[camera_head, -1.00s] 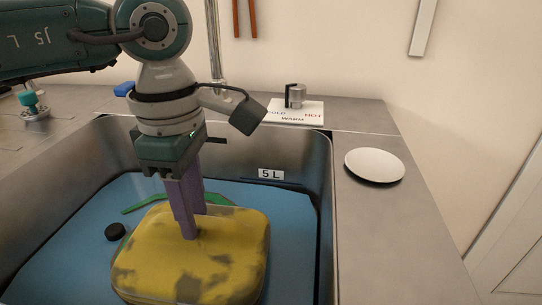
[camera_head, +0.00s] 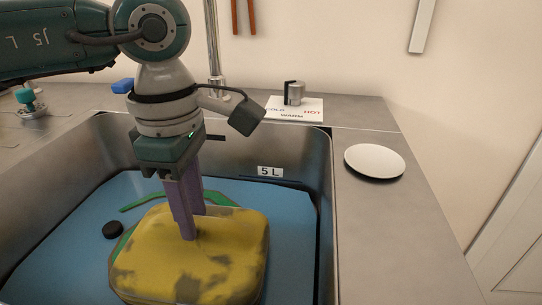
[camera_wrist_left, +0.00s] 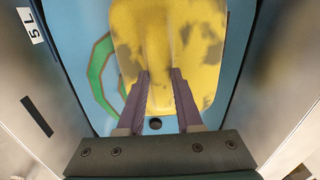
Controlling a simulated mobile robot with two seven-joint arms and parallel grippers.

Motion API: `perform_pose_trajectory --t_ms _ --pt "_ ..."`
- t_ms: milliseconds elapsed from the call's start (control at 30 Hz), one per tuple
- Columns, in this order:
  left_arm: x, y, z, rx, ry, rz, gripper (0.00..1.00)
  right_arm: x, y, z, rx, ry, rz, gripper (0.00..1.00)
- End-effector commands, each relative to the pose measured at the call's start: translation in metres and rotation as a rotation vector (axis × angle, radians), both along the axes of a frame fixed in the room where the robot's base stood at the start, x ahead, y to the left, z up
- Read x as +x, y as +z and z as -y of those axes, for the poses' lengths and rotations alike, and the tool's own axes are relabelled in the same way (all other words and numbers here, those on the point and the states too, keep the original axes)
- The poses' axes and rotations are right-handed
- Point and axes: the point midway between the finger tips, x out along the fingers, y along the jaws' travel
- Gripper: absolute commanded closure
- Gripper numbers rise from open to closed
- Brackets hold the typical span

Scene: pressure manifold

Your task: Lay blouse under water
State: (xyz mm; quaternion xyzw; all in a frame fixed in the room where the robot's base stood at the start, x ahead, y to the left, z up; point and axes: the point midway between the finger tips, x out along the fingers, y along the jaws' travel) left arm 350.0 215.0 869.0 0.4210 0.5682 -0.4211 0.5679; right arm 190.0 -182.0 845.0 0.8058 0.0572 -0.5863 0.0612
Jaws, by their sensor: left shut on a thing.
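The blouse (camera_head: 195,268) looks like a puffy yellow bundle with dark grey-brown stains. It lies in the blue area of the sink in the head view, and its top stands clear of the blue. It also shows in the left wrist view (camera_wrist_left: 190,50). My left gripper (camera_head: 188,236) points down from above with its purple fingers at the top of the blouse. It is shut on a raised ridge of the yellow cloth between the fingers (camera_wrist_left: 160,95). The water (camera_head: 60,235) shows as a flat blue surface; its depth is hard to tell. My right gripper is not in view.
The metal sink (camera_head: 322,200) has a "5 L" label (camera_head: 270,171) on its back wall. A black round plug (camera_head: 113,230) and a green outline (camera_head: 150,200) lie beside the blouse. A tap lever (camera_head: 293,93) stands behind. A white plate (camera_head: 375,161) lies on the right counter.

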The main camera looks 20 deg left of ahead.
Motion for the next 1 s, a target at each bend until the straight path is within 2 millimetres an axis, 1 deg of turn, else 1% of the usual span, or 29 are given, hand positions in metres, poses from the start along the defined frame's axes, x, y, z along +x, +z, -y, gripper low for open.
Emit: perform_pose_trajectory --t_ms 1000 --pt "0.0 -0.016 0.0 0.0 0.0 0.001 1.0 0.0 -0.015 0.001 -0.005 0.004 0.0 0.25"
